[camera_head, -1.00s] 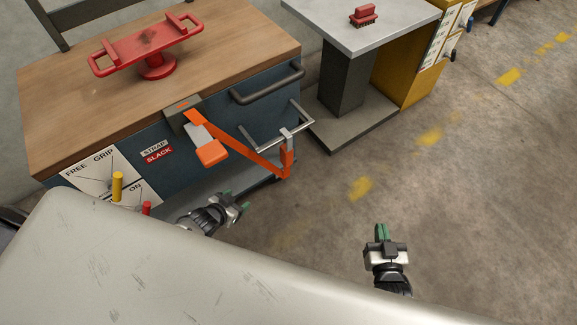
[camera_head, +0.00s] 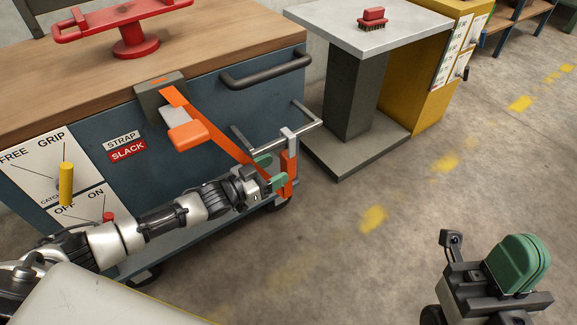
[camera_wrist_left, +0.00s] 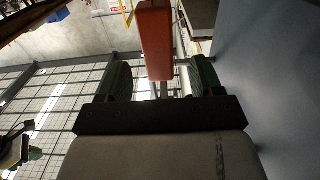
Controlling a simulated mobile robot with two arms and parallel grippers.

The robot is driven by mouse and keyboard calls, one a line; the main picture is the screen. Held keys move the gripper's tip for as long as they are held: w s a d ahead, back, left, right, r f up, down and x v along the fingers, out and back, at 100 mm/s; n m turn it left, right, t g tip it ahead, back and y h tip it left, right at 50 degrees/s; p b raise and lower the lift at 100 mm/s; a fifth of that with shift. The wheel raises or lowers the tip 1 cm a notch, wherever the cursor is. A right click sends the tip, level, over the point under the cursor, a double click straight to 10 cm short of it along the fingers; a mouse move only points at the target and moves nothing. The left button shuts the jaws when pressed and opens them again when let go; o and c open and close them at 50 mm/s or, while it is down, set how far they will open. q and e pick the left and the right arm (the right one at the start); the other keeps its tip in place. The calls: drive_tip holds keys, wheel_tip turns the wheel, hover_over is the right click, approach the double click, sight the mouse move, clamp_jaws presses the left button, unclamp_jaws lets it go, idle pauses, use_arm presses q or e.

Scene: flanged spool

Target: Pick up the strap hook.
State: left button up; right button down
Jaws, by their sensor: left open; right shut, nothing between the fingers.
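The strap hook is a pale metal hook (camera_head: 288,133) with an orange body (camera_head: 290,172) below it. It hangs on the grey bar at the cart's right end, and an orange strap (camera_head: 215,130) runs to it from the cart. My left gripper (camera_head: 271,171) is open just left of the orange body. In the left wrist view the orange body (camera_wrist_left: 155,40) lines up with the gap between the two green fingers (camera_wrist_left: 161,78); no finger visibly touches it. My right gripper (camera_head: 518,265) is shut and empty at the lower right, far from the hook.
The blue cart with a wooden top (camera_head: 210,40) has a dark handle (camera_head: 265,70) and a yellow lever (camera_head: 66,183). A red-handled fixture (camera_head: 135,35) stands on top. A grey pedestal table (camera_head: 350,95) with a red brush (camera_head: 373,17) stands behind. The floor at right is clear.

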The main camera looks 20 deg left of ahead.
sight(283, 167)
use_arm(q)
drive_tip(key=shift+x, duration=0.75)
drive_tip(key=b+x, duration=0.1)
drive_tip(key=x, duration=0.1)
drive_tip(key=b+x, duration=0.2)
drive_tip(key=shift+d+f, duration=0.1)
drive_tip(key=shift+f, duration=0.3)
drive_tip(key=shift+w+d, duration=0.3)
drive_tip(key=shift+w, duration=0.15)
drive_tip(key=shift+r, duration=0.15)
drive_tip(key=c, duration=1.1)
